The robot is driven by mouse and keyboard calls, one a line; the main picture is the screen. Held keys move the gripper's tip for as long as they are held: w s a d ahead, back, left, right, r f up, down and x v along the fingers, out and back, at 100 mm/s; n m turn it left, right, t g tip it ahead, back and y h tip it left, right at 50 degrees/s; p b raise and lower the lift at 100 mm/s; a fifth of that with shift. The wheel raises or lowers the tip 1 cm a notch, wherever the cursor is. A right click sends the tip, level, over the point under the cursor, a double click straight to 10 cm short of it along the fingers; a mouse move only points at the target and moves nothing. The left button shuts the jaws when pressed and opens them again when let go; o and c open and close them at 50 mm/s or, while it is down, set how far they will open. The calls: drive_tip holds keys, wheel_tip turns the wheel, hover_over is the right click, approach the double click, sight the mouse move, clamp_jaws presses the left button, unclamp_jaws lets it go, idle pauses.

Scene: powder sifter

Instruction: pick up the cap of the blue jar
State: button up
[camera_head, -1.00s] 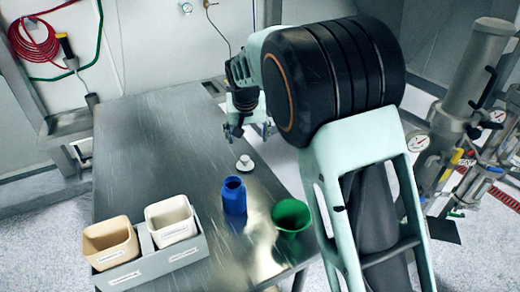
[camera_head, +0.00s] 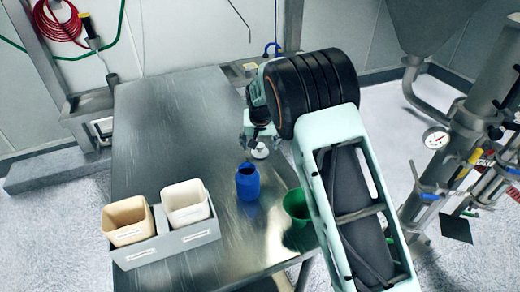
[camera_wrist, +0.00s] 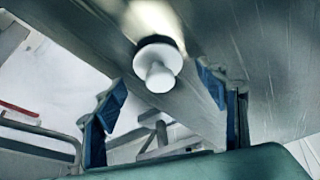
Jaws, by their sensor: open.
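The blue jar (camera_head: 248,186) stands upright and uncapped on the metal table. The white cap (camera_head: 260,153), a disc with a knob, lies on the table behind and slightly right of the jar, partly hidden by my gripper (camera_head: 259,137). In the wrist view the cap (camera_wrist: 159,62) shows between and beyond the two blue-padded fingers of my gripper (camera_wrist: 161,84). The fingers are spread apart, with nothing held between them. The exact gap from fingers to cap is hard to tell.
A green cup (camera_head: 296,208) stands right of the jar, partly hidden by my arm. A grey holder (camera_head: 170,246) with a tan bin (camera_head: 127,222) and a white bin (camera_head: 187,203) sits at the front left. The table (camera_head: 175,120) is clear at the back left.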

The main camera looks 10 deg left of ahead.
drive_tip(key=shift+w+f, duration=0.2)
drive_tip(key=shift+f, duration=0.35)
drive_tip(key=shift+c, duration=0.7)
drive_tip(key=c, duration=0.8)
drive_tip(key=shift+r, duration=0.15)
